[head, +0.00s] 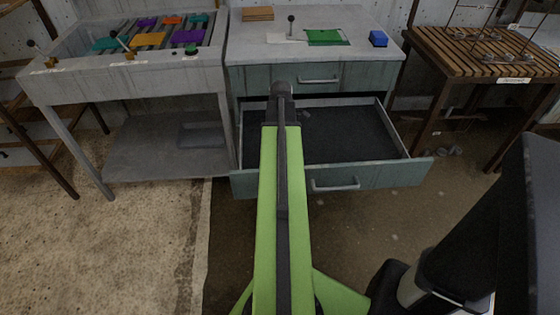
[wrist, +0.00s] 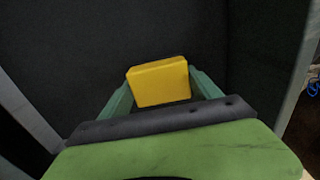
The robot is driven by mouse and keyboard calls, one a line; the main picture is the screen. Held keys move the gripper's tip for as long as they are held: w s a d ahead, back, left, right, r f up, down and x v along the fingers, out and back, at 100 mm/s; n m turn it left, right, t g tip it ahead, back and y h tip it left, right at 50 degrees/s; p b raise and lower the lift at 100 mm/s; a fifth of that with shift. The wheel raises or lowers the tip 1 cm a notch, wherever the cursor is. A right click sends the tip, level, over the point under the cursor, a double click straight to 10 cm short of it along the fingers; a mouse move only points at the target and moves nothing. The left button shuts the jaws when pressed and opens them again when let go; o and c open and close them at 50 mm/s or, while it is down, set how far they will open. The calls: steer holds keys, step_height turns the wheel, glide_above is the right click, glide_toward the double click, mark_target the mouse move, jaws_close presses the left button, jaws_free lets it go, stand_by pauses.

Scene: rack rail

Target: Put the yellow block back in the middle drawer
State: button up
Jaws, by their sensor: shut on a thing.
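The yellow block (wrist: 158,82) is between the two green fingers of my gripper (wrist: 161,85) in the wrist view. The gripper is shut on it. Dark drawer lining lies around and beyond the block; I cannot tell whether the block touches it. In the head view, the open drawer (head: 390,175) is the one below the shut top drawer (head: 350,75). It is pulled well out, and its visible dark floor is empty. My arm reaches over its left part and hides the gripper and block there. The drawer's pale side walls also show in the wrist view (wrist: 22,108).
The cabinet top (head: 260,45) holds a blue block (head: 378,38), a green plate (head: 325,37) and a small dark-knobbed lever. A grey bench (head: 130,80) with coloured pieces stands left. A slatted wooden table (head: 480,55) stands right. Floor before the drawer is clear.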

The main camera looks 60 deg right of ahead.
step_height(320, 180, down, 4)
steer(key=b, duration=0.4)
steer(key=shift+f, duration=0.15)
steer(key=shift+r, duration=0.2)
steer(key=shift+f, duration=0.1)
steer(key=o, duration=0.7)
steer(key=shift+f, duration=0.1)
steer(key=o, duration=0.5)
step_height(320, 180, up, 13)
steer(key=p, duration=1.2)
steer(key=shift+f, duration=0.25)
